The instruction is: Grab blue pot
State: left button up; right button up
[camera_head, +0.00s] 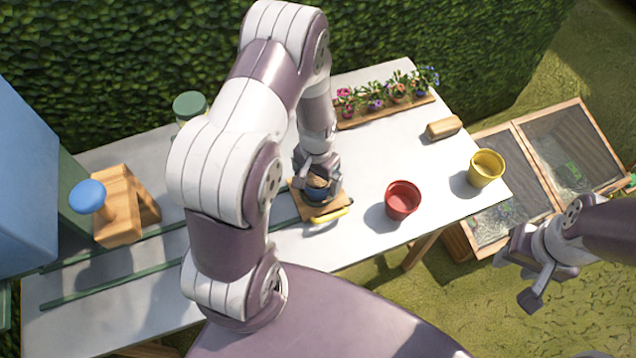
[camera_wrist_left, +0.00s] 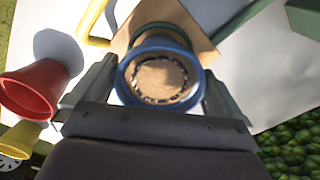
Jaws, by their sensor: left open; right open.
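The blue pot (camera_wrist_left: 128,92) shows in the left wrist view as a blue rim around a brown, soil-like inside. It stands on a wooden board (camera_head: 307,208) on the white table. My left gripper (camera_head: 317,183) is over it from above. In the left wrist view the two fingers (camera_wrist_left: 155,95) are apart, one on each side of the pot's rim. I cannot tell whether they touch it. In the head view the gripper hides most of the pot. My right gripper (camera_head: 530,275) is open and empty, out past the table's right end.
A red pot (camera_head: 403,200) and a yellow pot (camera_head: 486,168) stand to the right on the table (camera_head: 375,160). A yellow handle (camera_head: 331,215) is at the board's front. A flower tray (camera_head: 385,112) lies at the back. A wooden block with a blue knob (camera_head: 88,196) stands left.

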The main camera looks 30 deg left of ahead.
pick_arm(q)
jog(key=c, duration=0.9)
jog(key=shift+o, duration=0.2)
jog(key=shift+r, duration=0.1)
